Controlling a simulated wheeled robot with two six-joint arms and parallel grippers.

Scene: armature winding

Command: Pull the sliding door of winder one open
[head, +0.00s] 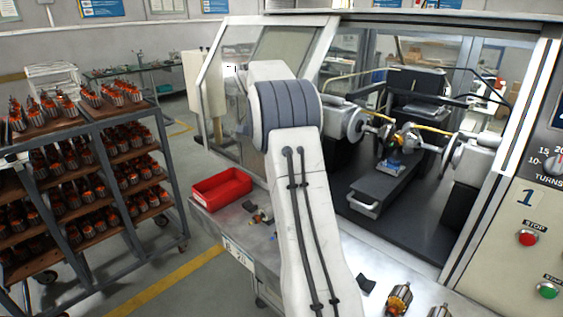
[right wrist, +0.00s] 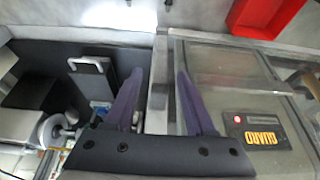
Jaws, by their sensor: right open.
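Winder one, marked by the number 1 on its control panel (head: 510,215), stands at the right of the head view. Its front opening shows the inside uncovered, with a glazed panel (head: 278,45) to the left, partly hidden by my arm. In the right wrist view a pale upright bar (right wrist: 159,85) borders a glass panel (right wrist: 225,75), apparently the sliding door. My right gripper (right wrist: 158,80) is open, its two dark fingers either side of this bar; I cannot tell whether they touch it. In the head view my arm hides this gripper. My left gripper is not in view.
Inside the winder are a grey slide with a handle (head: 362,204) and an orange armature (head: 405,138). A red bin (head: 222,188) and loose armatures (head: 398,300) lie on the front ledge. A rack of armatures (head: 88,180) stands left, with bare floor between.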

